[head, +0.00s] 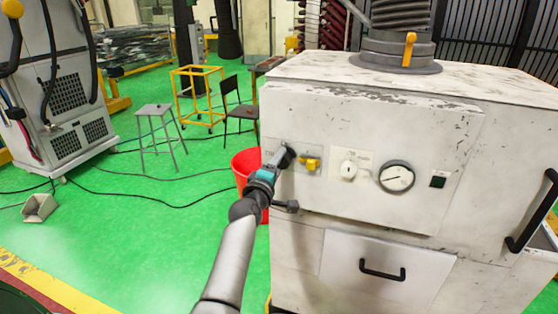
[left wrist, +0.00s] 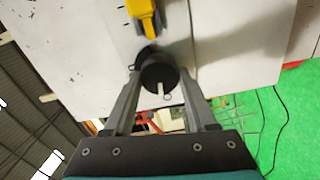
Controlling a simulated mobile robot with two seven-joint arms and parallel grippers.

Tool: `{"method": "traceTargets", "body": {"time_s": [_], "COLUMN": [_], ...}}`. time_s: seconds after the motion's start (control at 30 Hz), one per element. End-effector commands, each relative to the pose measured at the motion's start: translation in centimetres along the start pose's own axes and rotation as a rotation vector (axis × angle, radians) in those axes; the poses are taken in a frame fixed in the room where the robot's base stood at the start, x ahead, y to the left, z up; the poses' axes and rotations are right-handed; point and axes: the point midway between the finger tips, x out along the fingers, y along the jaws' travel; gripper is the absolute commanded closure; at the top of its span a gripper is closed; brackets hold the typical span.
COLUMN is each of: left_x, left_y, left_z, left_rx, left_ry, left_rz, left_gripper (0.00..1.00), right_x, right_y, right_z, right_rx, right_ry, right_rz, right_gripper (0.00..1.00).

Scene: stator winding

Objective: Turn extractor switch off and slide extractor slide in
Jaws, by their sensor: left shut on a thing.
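A white, worn extractor cabinet (head: 335,210) fills the right half of the head view. A yellow switch handle (head: 308,163) sits on a grey plate at its front left; it also shows at the top of the left wrist view (left wrist: 142,12). My left gripper (head: 283,158) is at the cabinet's front left edge, just left of the yellow handle. Its fingers are shut on a dark round knob (left wrist: 158,75), whose base is partly hidden. An orange-yellow handle (head: 409,48) stands upright on the grey collar on top. My right gripper is not in view.
A white switch (head: 348,170), a round gauge (head: 396,177) and a small dark button (head: 438,181) are on the panel. A black handle (head: 382,272) is on the lower front. A red bucket (head: 242,162) stands behind my left arm.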

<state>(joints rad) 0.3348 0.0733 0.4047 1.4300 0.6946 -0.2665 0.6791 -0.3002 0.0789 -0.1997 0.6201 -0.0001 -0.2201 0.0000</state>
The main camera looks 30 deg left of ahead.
Motion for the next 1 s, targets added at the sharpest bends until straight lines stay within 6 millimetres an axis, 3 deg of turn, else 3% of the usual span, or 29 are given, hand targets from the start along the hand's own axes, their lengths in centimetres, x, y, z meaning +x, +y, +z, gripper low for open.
{"method": "traceTargets", "body": {"time_s": [0.3,0.87,0.9,1.0], "left_x": [0.02,0.02,0.02,0.02], "left_y": [-0.03,-0.05,-0.05,-0.04], "left_z": [0.01,0.04,0.04,0.04], "left_rx": [-0.134,-0.168,-0.168,-0.167], "left_ry": [0.0,-0.001,-0.001,-0.001], "left_rz": [0.0,0.001,0.001,0.001], "left_gripper": [0.98,0.98,0.42,0.3], "right_x": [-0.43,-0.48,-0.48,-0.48], "right_y": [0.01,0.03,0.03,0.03], "right_z": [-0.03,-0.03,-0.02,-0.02], "right_rx": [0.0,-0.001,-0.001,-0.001], "right_ry": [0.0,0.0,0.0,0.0], "right_rz": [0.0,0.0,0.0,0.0], "right_gripper": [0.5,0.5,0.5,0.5]}}
